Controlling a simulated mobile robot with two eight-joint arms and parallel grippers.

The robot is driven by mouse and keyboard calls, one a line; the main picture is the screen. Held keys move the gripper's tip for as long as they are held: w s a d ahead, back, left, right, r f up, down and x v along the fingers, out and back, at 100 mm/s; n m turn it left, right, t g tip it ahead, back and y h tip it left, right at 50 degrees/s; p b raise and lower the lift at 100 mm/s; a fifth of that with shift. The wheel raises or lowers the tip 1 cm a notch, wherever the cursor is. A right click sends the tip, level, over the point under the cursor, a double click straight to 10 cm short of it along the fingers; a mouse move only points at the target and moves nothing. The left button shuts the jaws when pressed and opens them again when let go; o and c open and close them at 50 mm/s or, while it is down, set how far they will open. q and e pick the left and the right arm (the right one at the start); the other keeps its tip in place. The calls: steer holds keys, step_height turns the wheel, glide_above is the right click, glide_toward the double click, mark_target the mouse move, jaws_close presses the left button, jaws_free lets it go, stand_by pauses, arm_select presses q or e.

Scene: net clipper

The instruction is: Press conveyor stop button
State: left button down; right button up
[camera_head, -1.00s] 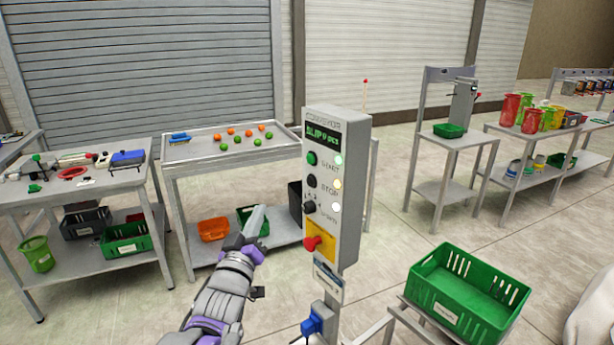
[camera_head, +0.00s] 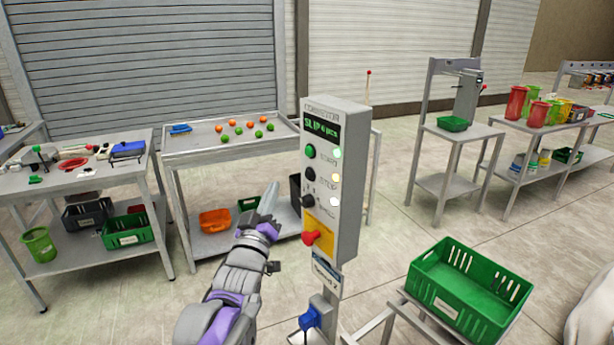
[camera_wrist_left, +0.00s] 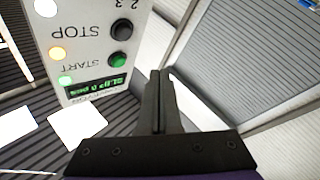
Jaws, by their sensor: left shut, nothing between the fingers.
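The grey conveyor control box (camera_head: 346,190) stands upright in the middle of the head view. Its black STOP button (camera_head: 311,174) sits below the green START button (camera_head: 310,151), with a lit lamp beside each. In the left wrist view the panel appears upside down, with the black STOP button (camera_wrist_left: 121,28) above the green one (camera_wrist_left: 119,60). My left gripper (camera_head: 272,192) is shut and empty, left of the box and a little lower than the STOP button. In the wrist view its closed fingers (camera_wrist_left: 160,80) are to the right of the buttons, apart from them. My right gripper is out of view.
A black selector knob (camera_head: 308,201) and a red mushroom button (camera_head: 311,238) on yellow sit below STOP. A green crate (camera_head: 468,285) stands right of the box. A table with orange and green balls (camera_head: 237,131) stands behind.

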mark_target(305, 167)
arm_select(q)
steer(key=w+d, duration=0.3)
steer(key=d, duration=0.2)
steer(key=shift+d, duration=0.15)
steer(key=shift+w+d, duration=0.1)
stand_by(1.9)
steer(key=shift+w+d, duration=0.2)
steer(key=shift+d, duration=0.05)
steer(key=shift+w+d+p, duration=0.2)
steer(key=shift+d+p, duration=0.15)
steer(key=shift+d, duration=0.05)
stand_by(0.8)
steer(key=shift+a, duration=0.1)
steer(key=shift+s+a, duration=0.45)
steer(key=shift+a, duration=0.2)
steer(key=shift+a, duration=0.1)
